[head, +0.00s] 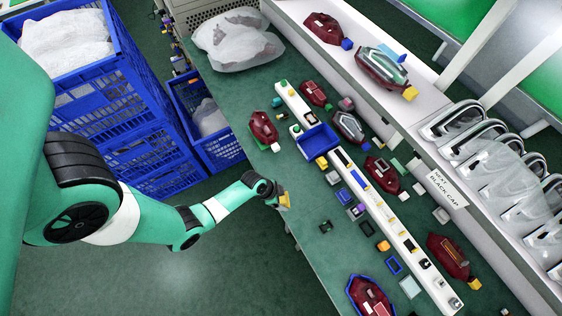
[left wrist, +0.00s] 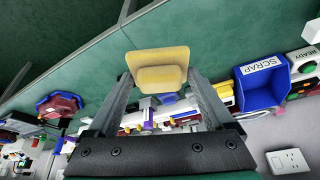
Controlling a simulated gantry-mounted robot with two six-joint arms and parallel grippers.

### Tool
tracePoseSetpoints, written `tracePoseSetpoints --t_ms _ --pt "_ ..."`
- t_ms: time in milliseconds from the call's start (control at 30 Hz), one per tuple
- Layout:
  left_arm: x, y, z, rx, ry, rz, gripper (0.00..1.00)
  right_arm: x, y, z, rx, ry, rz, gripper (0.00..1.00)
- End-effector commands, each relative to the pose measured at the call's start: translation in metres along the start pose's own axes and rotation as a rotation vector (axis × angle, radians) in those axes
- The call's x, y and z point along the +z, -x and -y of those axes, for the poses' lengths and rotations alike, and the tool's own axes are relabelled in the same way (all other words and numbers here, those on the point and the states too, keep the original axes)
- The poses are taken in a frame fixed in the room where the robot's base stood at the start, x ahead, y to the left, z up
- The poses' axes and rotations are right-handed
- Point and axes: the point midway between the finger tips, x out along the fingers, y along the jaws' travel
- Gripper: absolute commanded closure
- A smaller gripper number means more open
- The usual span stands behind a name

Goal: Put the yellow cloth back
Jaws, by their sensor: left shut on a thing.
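My left gripper (head: 281,194) reaches in from the left and is at the near edge of the green table. It is shut on the yellow cloth (head: 286,201), a small flat yellow piece. In the left wrist view the cloth (left wrist: 158,58) sits between the two fingertips of my left gripper (left wrist: 160,80), with part of it standing out beyond them. The table's edge lies behind it there. My right gripper is in neither view.
A blue SCRAP bin (head: 316,141) stands by a long white rail (head: 403,240) bearing small parts. Red tail lamps, such as one at the near edge (head: 263,128), lie about the green table (head: 300,209). Blue crates (head: 137,118) stand at left; clear lamp covers (head: 500,165) are at right.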

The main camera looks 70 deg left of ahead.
Motion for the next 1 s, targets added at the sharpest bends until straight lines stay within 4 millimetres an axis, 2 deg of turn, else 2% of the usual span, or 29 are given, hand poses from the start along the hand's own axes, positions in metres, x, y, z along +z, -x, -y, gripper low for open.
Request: tracePoseSetpoints --t_ms 167,267,500,600,700,1000 --pt "-0.001 -0.005 0.005 0.000 -0.002 -0.001 0.74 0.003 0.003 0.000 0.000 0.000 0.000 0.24" --pt "-0.005 -0.019 0.023 -0.001 0.001 -0.002 0.74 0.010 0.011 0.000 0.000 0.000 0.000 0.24" --pt "-0.019 -0.064 0.085 -0.002 0.000 -0.003 0.74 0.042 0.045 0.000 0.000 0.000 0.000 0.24" --pt "-0.015 -0.091 0.098 0.000 -0.002 -0.002 0.74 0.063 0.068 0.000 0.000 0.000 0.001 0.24" --pt "-0.015 -0.105 0.110 0.000 -0.002 -0.001 0.74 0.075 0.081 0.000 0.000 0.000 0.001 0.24" --pt "-0.018 -0.110 0.118 0.001 -0.004 -0.001 0.74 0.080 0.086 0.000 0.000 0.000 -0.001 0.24"
